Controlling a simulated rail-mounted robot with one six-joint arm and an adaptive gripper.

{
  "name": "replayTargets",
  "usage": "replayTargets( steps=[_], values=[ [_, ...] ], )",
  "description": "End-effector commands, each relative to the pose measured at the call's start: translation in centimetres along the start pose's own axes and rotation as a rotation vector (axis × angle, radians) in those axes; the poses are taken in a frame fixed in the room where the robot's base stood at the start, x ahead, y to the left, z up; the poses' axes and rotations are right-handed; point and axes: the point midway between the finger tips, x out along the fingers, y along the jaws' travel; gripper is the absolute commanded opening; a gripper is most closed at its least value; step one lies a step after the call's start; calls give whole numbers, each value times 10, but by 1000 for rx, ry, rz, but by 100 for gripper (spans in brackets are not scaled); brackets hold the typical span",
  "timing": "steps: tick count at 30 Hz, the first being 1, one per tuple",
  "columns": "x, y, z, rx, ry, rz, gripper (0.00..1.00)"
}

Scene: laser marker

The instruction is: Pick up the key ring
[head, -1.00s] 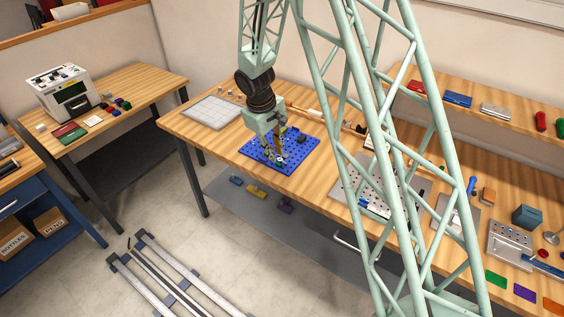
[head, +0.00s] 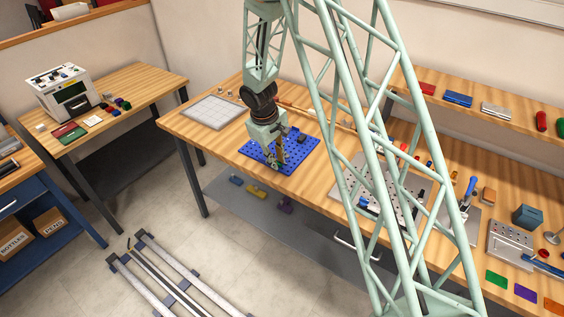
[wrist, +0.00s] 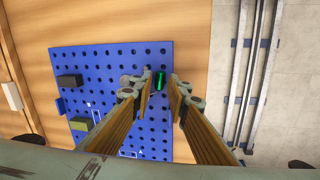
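A small dark green, shiny piece (wrist: 160,80), which seems to be part of the key ring, lies on the blue perforated board (wrist: 110,62) near its right edge. No ring can be made out clearly. My gripper (wrist: 161,92) is open, with its wooden-looking fingers pointing at the board and one fingertip on either side of the green piece. A gap shows on both sides of it. In the head view my gripper (head: 276,168) is low over the front part of the blue board (head: 302,150), and its fingers largely hide the green piece.
On the board, a dark block (wrist: 70,82) and an olive-green block (wrist: 82,123) stand left of my fingers. The bench edge lies just right of the board. A pale gridded plate (head: 212,112) lies at the back left of the bench.

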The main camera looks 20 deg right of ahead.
Motion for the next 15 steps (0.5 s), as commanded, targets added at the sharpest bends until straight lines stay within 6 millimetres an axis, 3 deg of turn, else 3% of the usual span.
replayTargets(
  steps=[15],
  values=[
    [0,0,0,0,0,0,13]
  ],
)
